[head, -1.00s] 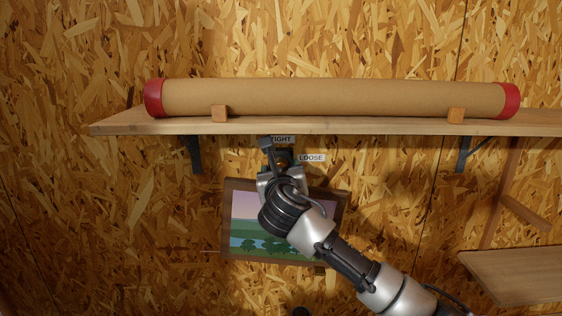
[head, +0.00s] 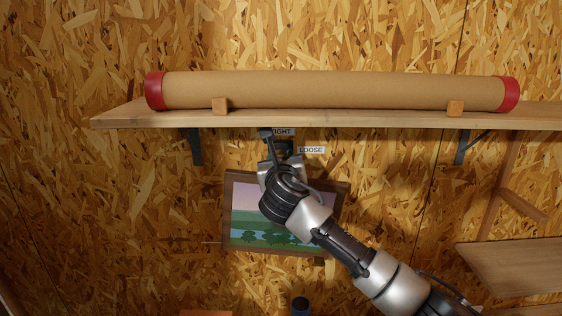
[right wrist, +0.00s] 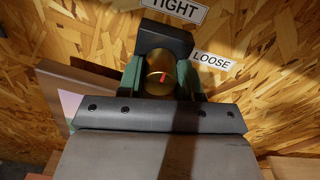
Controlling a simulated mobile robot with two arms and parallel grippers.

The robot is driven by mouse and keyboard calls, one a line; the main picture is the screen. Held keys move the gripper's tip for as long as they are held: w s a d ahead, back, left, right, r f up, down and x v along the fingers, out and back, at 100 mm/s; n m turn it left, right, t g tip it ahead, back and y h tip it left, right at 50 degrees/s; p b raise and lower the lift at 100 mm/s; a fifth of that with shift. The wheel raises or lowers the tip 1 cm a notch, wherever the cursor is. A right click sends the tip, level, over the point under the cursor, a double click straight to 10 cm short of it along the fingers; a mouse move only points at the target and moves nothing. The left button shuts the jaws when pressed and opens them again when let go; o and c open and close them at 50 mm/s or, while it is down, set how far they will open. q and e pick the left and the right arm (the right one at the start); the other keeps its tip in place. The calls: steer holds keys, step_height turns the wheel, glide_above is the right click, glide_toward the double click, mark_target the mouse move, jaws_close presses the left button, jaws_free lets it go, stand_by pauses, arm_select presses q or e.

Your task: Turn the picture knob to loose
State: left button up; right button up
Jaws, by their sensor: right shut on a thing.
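The brass picture knob (right wrist: 158,72) sits under the shelf, between the fingers of my right gripper (right wrist: 160,80) in the right wrist view. A red mark on its face leans toward the upper right. The TIGHT label (right wrist: 174,8) is above it and the LOOSE label (right wrist: 211,60) is to its right. In the head view my right gripper (head: 279,152) is shut on the knob, which is mostly hidden there. The framed landscape picture (head: 242,222) hangs just below, partly covered by my right arm. My left gripper is not in view.
A wooden shelf (head: 350,122) directly above holds a long cardboard tube (head: 330,91) with red caps, between small wooden blocks. Black brackets (head: 195,147) support the shelf. A lower shelf (head: 520,268) is at right.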

steer(key=shift+m, duration=0.3)
steer(key=m+b, duration=0.1)
steer(key=m, duration=0.2)
steer(key=shift+f, duration=0.1)
steer(key=m+b, duration=0.2)
steer(key=m, duration=0.3)
steer(key=shift+a, duration=0.1)
steer(key=m+b, duration=0.2)
steer(key=m, duration=0.3)
steer(key=shift+m, duration=0.3)
steer(key=shift+m+b, duration=1.05)
steer(key=shift+m, duration=1.05)
steer(key=o, duration=0.9)
steer(key=shift+s, duration=0.1)
